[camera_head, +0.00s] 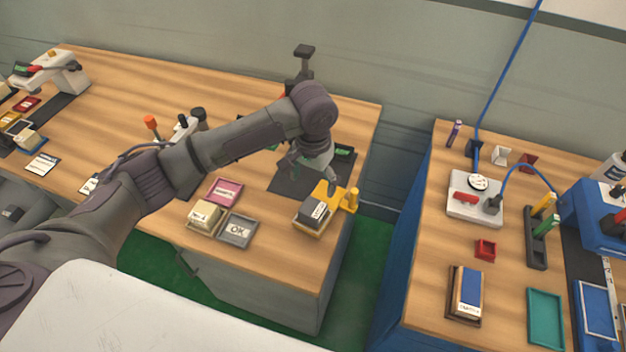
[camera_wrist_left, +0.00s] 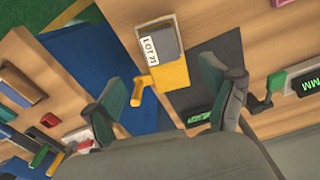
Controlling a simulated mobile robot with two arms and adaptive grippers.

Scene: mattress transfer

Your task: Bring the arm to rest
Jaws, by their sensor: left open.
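My left arm reaches in from the left over the wooden bench (camera_head: 110,130). My left gripper (camera_head: 312,176) is open and empty, pointing down above the dark mat (camera_head: 283,183) near the bench's right end. Its two spread fingers also show in the left wrist view (camera_wrist_left: 165,75). A yellow fixture (camera_head: 326,190) with a handle stands just below the gripper, beside a dark block with a white label (camera_head: 314,212) in a tray. The wrist view shows that label reading "LOT 21" (camera_wrist_left: 152,48). My right gripper is in neither view.
A pink tray (camera_head: 225,191), a tray with a cream block (camera_head: 205,214) and a grey "OK" tray (camera_head: 238,231) lie left of the fixture. A gap separates this bench from the right bench (camera_head: 420,270), which carries a white device (camera_head: 476,203) and a blue cable (camera_head: 505,65).

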